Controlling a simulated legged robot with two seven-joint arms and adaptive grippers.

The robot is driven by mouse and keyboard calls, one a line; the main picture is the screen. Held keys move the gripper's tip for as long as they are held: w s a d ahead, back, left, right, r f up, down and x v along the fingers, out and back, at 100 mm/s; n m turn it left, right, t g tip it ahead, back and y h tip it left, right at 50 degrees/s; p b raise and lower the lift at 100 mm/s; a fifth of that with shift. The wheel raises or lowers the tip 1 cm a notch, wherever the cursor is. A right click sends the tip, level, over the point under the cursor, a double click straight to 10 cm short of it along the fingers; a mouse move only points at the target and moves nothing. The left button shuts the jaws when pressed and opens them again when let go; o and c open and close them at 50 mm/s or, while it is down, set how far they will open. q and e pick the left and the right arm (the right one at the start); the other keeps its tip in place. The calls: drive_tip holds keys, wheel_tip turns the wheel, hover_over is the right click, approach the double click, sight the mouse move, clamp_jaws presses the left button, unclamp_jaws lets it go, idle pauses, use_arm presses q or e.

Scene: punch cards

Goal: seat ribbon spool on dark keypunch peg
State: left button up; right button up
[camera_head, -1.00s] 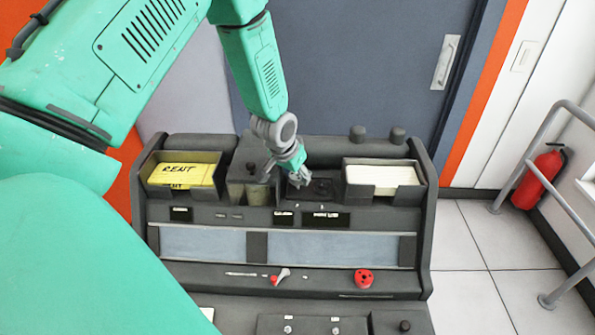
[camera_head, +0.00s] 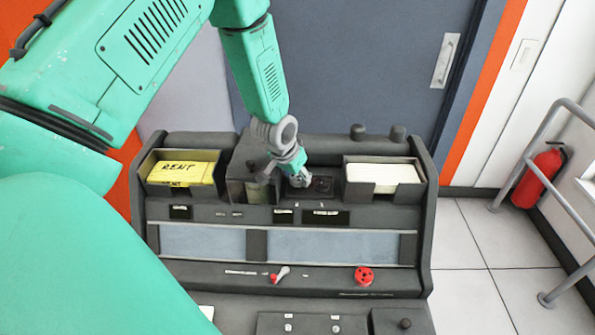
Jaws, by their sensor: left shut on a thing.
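The dark keypunch (camera_head: 250,217) stands in front of a grey door. My left gripper (camera_head: 300,181) reaches down from above to the dark recess (camera_head: 321,186) in the middle of its top, between the two card trays. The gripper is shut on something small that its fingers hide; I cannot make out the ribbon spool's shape. Which knob or post is the peg is not clear; a small dark knob (camera_head: 251,165) stands left of the gripper. My right gripper is not in view.
A tray of yellow cards (camera_head: 181,172) marked RENT is at left and a tray of pale cards (camera_head: 383,178) at right. Two dark knobs (camera_head: 358,131) stand at the back. A red extinguisher (camera_head: 540,177) and grey railing (camera_head: 527,160) are at far right. The floor there is clear.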

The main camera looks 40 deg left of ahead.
use_arm(q)
drive_tip(key=shift+f, duration=0.1)
drive_tip(key=o, duration=1.1)
drive_tip(key=shift+c, duration=0.2)
drive_tip(key=shift+d, duration=0.1)
drive_tip(key=shift+o, duration=1.4)
drive_tip(key=shift+w, duration=0.1)
